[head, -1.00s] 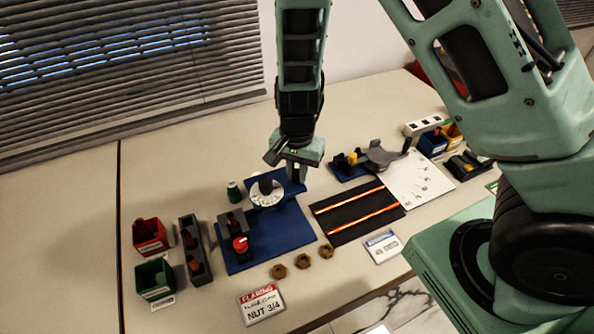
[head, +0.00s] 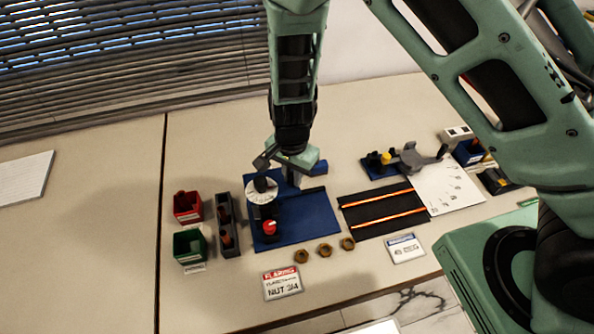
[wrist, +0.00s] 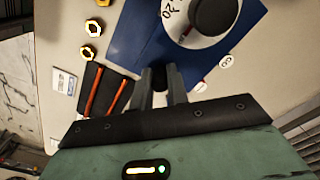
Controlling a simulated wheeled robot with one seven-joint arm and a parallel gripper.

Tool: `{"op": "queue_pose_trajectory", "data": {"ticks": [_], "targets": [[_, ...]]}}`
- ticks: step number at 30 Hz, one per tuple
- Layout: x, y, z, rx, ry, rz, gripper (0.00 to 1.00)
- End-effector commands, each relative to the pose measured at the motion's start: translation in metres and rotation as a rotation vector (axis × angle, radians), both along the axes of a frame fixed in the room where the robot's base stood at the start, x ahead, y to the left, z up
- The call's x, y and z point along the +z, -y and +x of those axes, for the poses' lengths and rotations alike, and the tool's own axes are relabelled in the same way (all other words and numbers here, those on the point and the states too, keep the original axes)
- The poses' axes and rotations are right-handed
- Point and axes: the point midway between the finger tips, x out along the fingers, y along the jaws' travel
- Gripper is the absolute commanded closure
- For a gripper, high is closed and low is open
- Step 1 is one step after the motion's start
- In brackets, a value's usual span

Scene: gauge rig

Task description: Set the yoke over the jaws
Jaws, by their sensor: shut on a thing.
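My gripper (head: 291,174) is over the back part of the blue mat. In the wrist view its fingers (wrist: 160,82) are closed on a dark part. I take this to be the yoke, with a white numbered dial (head: 261,196) and a black knob on top. The dial is large in the wrist view (wrist: 182,28). The dial hangs left of the fingers, close behind a red knob (head: 270,228). The dark jaws block (head: 263,213) appears beside the red knob, partly covered by the dial. The yoke's underside is hidden, so I cannot tell whether it touches the jaws.
The blue mat (head: 315,217) is bare on its right. Three brass nuts (head: 325,250) lie in front. A red bin (head: 187,207), green bin (head: 189,246) and dark rack (head: 228,240) stand left. A black mat with orange strips (head: 384,222) lies right.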

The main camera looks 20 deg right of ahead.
Motion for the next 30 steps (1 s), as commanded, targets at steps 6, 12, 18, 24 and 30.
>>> {"op": "queue_pose_trajectory", "data": {"ticks": [6, 12, 18, 24, 30], "targets": [[0.001, -0.004, 0.001, 0.004, 0.004, 0.006, 0.62], [0.002, -0.003, 0.0, 0.004, 0.003, 0.006, 0.62], [0.021, -0.004, 0.001, 0.006, 0.007, 0.007, 0.62], [0.066, -0.005, 0.0, 0.008, 0.007, 0.008, 0.62], [0.113, -0.005, 0.001, 0.007, 0.008, 0.009, 0.62]]}}
